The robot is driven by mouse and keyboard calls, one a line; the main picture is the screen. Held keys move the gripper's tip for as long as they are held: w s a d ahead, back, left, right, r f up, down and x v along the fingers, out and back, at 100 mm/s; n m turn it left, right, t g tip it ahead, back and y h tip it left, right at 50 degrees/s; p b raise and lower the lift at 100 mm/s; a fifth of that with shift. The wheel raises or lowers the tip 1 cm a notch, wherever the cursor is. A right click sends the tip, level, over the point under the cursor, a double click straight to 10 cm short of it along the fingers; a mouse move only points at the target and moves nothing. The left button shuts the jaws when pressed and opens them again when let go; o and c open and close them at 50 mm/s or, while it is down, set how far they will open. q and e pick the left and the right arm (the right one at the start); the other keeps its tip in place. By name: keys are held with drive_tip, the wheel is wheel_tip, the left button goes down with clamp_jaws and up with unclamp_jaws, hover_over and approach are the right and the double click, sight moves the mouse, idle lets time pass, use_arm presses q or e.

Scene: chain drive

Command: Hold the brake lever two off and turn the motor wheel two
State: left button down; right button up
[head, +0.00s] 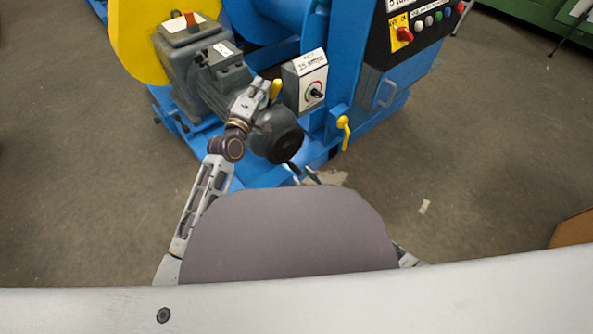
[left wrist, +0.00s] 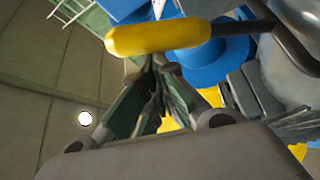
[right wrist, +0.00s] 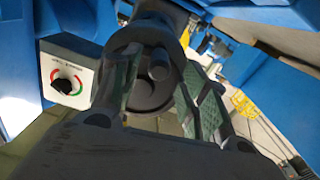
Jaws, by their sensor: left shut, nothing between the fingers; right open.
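The brake lever with the yellow handle (head: 276,88) stands beside the grey motor. It crosses the top of the left wrist view (left wrist: 150,38). My left gripper (head: 266,86) is shut and empty, its tips (left wrist: 159,62) right at the handle's side; contact cannot be told for sure. The dark round motor wheel (head: 280,138) is on the motor's near end. In the right wrist view the wheel (right wrist: 146,104) has a round knob (right wrist: 158,64) on its face. My right gripper (right wrist: 160,80) is open, its fingers on either side of the knob; it is mostly hidden in the head view (head: 302,174).
A control box with a dial (head: 312,85) stands close behind the wheel. Another yellow handle (head: 344,132) is on the blue frame to the right. A panel with a red switch (head: 404,33) is at upper right. The floor in front is clear.

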sight(296, 171)
drive_tip(key=shift+x, duration=2.45)
drive_tip(key=shift+c, duration=0.4)
clamp_jaws()
